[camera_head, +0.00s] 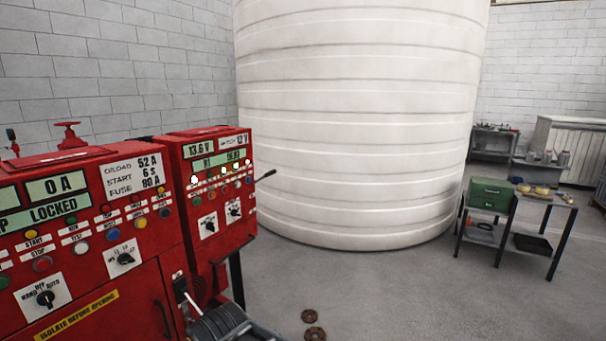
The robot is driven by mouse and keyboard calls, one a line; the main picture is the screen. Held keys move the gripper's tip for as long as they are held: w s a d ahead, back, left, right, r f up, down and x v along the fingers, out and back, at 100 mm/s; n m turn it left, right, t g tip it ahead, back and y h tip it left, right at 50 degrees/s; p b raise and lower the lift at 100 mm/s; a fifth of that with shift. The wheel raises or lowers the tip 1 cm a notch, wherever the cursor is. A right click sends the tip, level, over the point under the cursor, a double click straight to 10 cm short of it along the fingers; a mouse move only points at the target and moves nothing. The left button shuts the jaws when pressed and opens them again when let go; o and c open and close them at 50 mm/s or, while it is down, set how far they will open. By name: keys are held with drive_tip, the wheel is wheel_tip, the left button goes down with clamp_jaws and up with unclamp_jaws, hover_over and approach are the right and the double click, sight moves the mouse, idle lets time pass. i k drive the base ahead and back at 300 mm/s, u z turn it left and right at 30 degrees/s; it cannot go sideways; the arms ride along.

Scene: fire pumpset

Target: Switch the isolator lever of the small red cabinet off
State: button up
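The small red cabinet (218,215) stands left of centre, just right of a larger red cabinet. Its front has small display strips, a row of lit and coloured buttons and two black rotary knobs on white plates. A thin black lever (265,176) sticks out from its right side, slanting slightly up to the right, with a darker knob-like tip. It looks like the isolator lever; its mount on the side face is hidden. Nothing touches the lever. My gripper is not in view.
The larger red cabinet (90,235) fills the left side. A dark ribbed machine part (222,325) is low in front. A big white tank (360,120) stands behind. Two rusty discs (312,325) lie on the floor. A workbench (535,240) stands right; the floor between is clear.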

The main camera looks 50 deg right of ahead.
sight(273, 172)
drive_tip(key=z, duration=1.75)
drive_tip(key=k, duration=1.35)
drive_tip(key=z, duration=0.85)
drive_tip(key=i, duration=2.45)
drive_tip(key=u, duration=0.45)
drive_tip(key=i, duration=1.15)
drive_tip(key=u, duration=1.7)
drive_tip(key=i, duration=0.9)
drive_tip(key=u, duration=0.85)
